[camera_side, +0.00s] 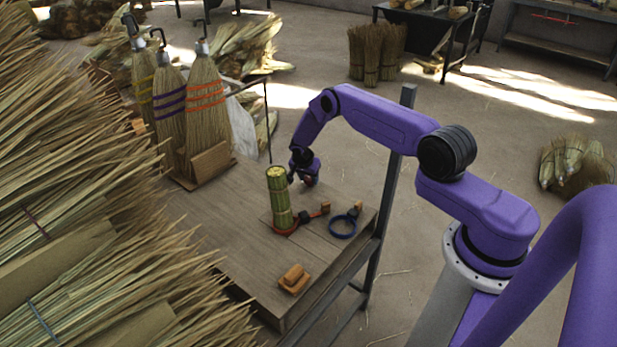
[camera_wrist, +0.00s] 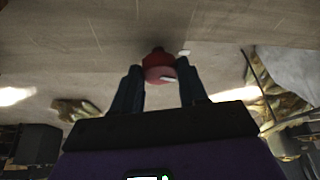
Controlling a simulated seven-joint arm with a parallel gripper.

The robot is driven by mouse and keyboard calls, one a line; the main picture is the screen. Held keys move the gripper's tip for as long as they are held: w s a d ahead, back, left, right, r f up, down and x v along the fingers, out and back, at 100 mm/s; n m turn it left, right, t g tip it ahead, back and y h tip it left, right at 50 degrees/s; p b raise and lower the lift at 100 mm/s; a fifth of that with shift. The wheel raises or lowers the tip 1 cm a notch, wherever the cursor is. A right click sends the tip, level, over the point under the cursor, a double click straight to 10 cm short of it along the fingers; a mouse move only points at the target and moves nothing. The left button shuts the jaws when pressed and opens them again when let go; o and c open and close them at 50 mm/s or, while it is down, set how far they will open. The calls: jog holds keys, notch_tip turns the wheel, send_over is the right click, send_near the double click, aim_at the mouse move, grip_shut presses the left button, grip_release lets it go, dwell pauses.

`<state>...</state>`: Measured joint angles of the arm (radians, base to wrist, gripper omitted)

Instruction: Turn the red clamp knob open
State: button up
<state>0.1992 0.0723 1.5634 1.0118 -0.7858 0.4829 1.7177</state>
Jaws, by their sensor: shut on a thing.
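The red clamp knob (camera_wrist: 158,68) sits between the two dark fingers of my gripper (camera_wrist: 160,78) in the wrist view. My gripper is shut on it, and the fingers hide its sides. A small pale mark shows on the knob's face. In the side view my gripper (camera_side: 306,180) is low at the table's back right edge, just right of an upright bundle of green-tan stalks (camera_side: 278,198). The knob is barely visible there, mostly covered by the fingers.
A blue ring (camera_side: 343,227) and a small wooden block (camera_side: 293,279) lie on the wooden table (camera_side: 225,240). Several finished brooms (camera_side: 208,105) stand at its back left. A large straw pile (camera_side: 80,200) fills the left foreground. The table's middle left is clear.

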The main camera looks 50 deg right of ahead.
jog(key=n, duration=0.2)
jog(key=n+t, duration=0.1)
jog(key=n, duration=0.1)
jog(key=shift+s+t+y, duration=0.15)
jog(key=shift+t+y, duration=0.15)
jog(key=shift+y, duration=0.1)
jog(key=o, duration=1.1)
jog(key=shift+c, duration=0.2)
jog(key=shift+r, duration=0.1)
jog(key=v, duration=1.7)
jog(key=shift+r, duration=0.15)
